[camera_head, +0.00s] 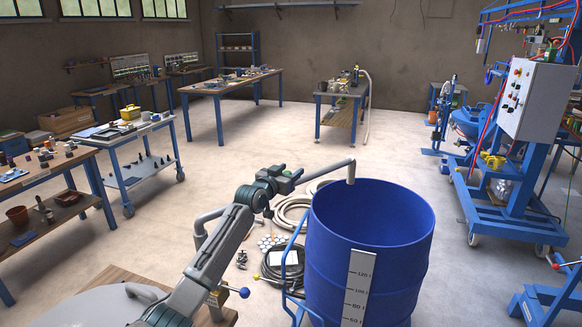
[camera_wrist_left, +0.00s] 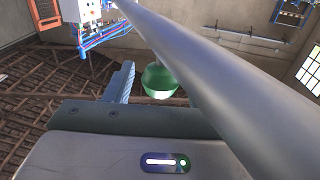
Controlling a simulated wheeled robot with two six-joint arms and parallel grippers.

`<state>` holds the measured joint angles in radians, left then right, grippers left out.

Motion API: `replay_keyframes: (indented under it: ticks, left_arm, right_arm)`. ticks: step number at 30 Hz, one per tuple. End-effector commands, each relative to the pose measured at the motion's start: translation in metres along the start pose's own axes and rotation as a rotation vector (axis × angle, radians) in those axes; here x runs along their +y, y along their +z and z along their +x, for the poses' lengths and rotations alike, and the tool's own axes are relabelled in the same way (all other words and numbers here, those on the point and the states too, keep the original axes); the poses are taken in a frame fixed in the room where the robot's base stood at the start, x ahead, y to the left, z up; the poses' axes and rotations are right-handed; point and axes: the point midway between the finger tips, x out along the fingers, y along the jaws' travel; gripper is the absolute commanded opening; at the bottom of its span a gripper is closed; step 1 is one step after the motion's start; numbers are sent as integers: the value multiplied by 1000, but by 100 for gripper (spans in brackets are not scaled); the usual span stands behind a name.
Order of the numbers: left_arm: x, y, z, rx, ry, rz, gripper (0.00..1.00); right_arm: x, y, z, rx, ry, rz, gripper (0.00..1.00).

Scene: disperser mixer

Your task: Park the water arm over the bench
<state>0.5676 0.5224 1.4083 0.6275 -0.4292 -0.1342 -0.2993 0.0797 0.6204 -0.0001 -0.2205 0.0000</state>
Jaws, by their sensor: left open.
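The water arm (camera_head: 327,168) is a pale grey pipe. It rises left of my arm, passes behind it, and its downturned spout (camera_head: 351,172) hangs over the open blue drum (camera_head: 370,215). My left gripper (camera_head: 287,177) is open beside the pipe, left of the drum. In the left wrist view the thick grey pipe (camera_wrist_left: 205,75) crosses diagonally close to the gripper. One finger (camera_wrist_left: 119,84) shows left of a green rounded piece (camera_wrist_left: 159,82); the other finger seems hidden by the pipe. I cannot tell whether they touch. My right gripper is out of view.
A wooden bench top (camera_head: 135,276) shows at the lower left, partly behind my arm. A blue-knobbed lever (camera_head: 243,292) stands beside it. Coiled hoses (camera_head: 290,215) lie left of the drum. A blue machine (camera_head: 520,170) stands at right.

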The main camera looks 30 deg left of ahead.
Motion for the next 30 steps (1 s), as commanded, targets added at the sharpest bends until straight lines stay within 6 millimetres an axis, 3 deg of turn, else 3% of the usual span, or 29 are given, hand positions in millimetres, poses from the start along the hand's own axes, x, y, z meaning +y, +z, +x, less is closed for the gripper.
replay_keyframes:
  ticks: [5, 14, 21, 22, 30]
  left_arm:
    - [0, 0, 10, 0, 0, -1, 50]
    - [0, 0, 11, 0, 0, 0, 50]
    - [0, 0, 11, 0, 0, 0, 3]
    - [0, 0, 11, 0, 0, 0, 0]
    - [4, 2, 13, 2, 10, 0, 0]
  right_arm:
    - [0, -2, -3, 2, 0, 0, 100]
    - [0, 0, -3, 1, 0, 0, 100]
    - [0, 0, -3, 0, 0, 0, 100]
    - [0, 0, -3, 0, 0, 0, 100]
    - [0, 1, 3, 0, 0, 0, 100]
